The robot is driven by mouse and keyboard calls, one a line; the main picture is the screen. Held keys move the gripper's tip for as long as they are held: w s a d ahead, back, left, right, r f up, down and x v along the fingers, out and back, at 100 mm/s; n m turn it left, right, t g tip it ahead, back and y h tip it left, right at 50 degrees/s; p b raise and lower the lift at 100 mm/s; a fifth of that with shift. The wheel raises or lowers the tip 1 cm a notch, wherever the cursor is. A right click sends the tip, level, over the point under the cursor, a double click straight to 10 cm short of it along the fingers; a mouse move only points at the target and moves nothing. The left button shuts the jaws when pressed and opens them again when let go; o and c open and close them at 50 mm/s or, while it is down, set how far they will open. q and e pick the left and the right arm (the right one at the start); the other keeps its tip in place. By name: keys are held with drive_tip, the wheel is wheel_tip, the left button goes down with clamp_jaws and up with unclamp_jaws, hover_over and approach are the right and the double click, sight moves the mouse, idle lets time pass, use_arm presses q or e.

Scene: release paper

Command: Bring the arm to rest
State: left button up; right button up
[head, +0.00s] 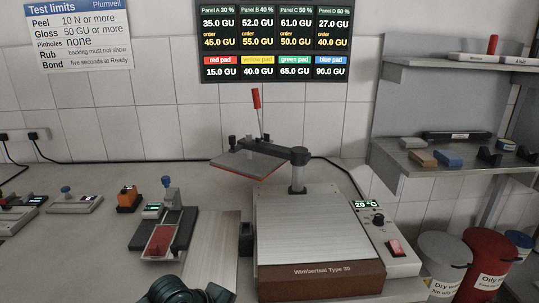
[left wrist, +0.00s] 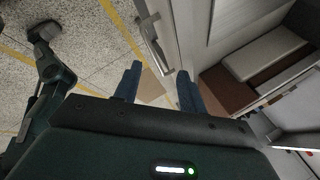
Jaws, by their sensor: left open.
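My left gripper (left wrist: 159,73) shows in the left wrist view with its two blue fingers apart. I see nothing held between them. Beyond the fingers are the speckled floor (left wrist: 90,40) and a pale cabinet edge with a handle (left wrist: 158,45). In the head view only a dark green part of my arm shows at the bottom edge, low in front of the bench; no fingers show there. My right gripper cannot be made out in either view.
A press (head: 320,284) with its lid raised stands on the bench (head: 85,250). A small fixture with a red panel (head: 163,240) is left of it. Waste bins (head: 445,255) stand at right below shelves (head: 450,167).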

use_arm(q)
drive_tip(key=s+d+f+n+t+h, duration=0.1)
drive_tip(key=s+d+f+n+t, duration=0.1)
drive_tip(key=s+f+n+t, duration=0.65)
drive_tip(key=s+a+r+n+g+y, duration=0.1)
drive_tip(key=s+a+n+y, duration=0.2)
drive_tip(key=s+a+n, duration=0.5)
drive_tip(key=n, duration=0.4)
drive_tip(key=shift+a+r+n, duration=0.2)
drive_tip(key=shift+n, duration=0.15)
drive_tip(key=shift+c, duration=0.3)
drive_tip(key=shift+g, duration=0.25)
drive_tip(key=shift+c, duration=0.2)
